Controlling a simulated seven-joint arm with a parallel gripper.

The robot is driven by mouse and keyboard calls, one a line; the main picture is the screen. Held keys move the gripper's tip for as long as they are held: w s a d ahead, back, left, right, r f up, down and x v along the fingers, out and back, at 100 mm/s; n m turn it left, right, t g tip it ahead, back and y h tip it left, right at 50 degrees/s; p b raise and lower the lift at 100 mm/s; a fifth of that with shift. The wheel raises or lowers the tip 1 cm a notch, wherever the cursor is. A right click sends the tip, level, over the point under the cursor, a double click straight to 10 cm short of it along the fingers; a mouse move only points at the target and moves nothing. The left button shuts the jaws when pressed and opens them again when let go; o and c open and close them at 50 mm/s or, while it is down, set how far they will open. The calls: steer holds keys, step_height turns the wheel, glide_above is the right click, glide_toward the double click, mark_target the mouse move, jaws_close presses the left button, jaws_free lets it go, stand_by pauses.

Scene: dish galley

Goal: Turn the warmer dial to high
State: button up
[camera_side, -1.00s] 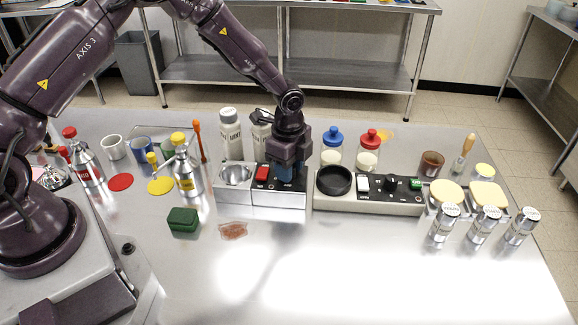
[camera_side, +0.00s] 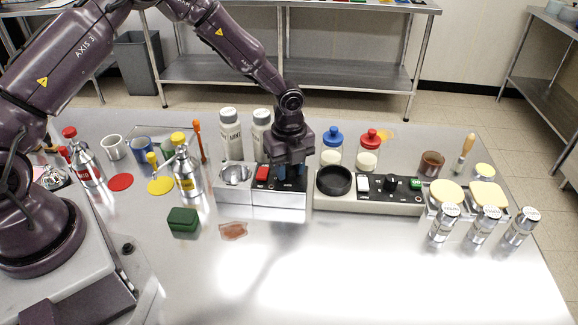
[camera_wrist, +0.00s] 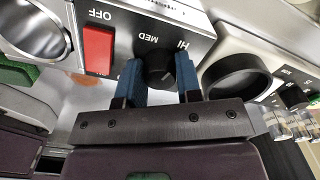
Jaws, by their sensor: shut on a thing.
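The warmer unit (camera_side: 280,200) is a low silver box with a black top panel, in the middle of the side view. The black warmer dial (camera_wrist: 159,70) shows in the wrist view between my two blue fingers. OFF, MED and HI are printed around it; I cannot make out where the dial points. A red switch (camera_side: 263,173) is left of the dial and also shows in the wrist view (camera_wrist: 98,50). My gripper (camera_side: 291,172) points down over the panel and is shut on the dial, which it hides in the side view.
A second unit with a black round dish (camera_side: 335,181) and a black knob (camera_side: 390,183) stands close on the right. White bottles (camera_side: 230,128) stand behind. The front of the counter is largely clear.

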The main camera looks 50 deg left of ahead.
mark_target(289, 167)
stand_by(0.3)
steer(key=o, duration=0.9)
steer(key=shift+o, duration=0.2)
step_height(289, 167, up, 13)
